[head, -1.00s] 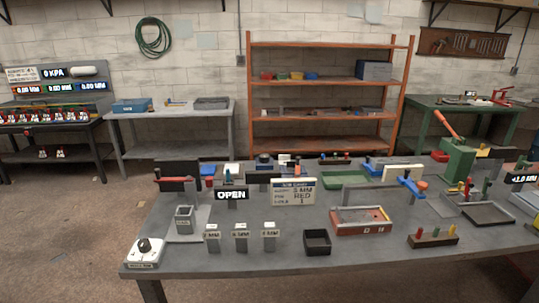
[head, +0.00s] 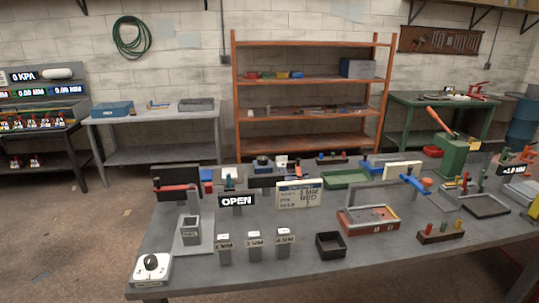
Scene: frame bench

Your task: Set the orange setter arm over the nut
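Neither of my grippers shows in the head view. A green press-like stand (head: 456,157) with a long orange-red lever (head: 439,121) stands at the back right of the grey bench. The lever slants up to the left. I cannot tell whether this lever is the setter arm. No nut can be made out at this distance. A small orange round piece (head: 426,182) sits by a blue clamp-like part (head: 413,184), left of the green stand.
The grey bench (head: 300,262) also bears an OPEN sign (head: 237,201), a card (head: 299,194), a black bin (head: 330,245), a red-sided box (head: 368,219) and a white dial box (head: 152,269). An orange shelf (head: 312,148) stands behind. Floor at left is clear.

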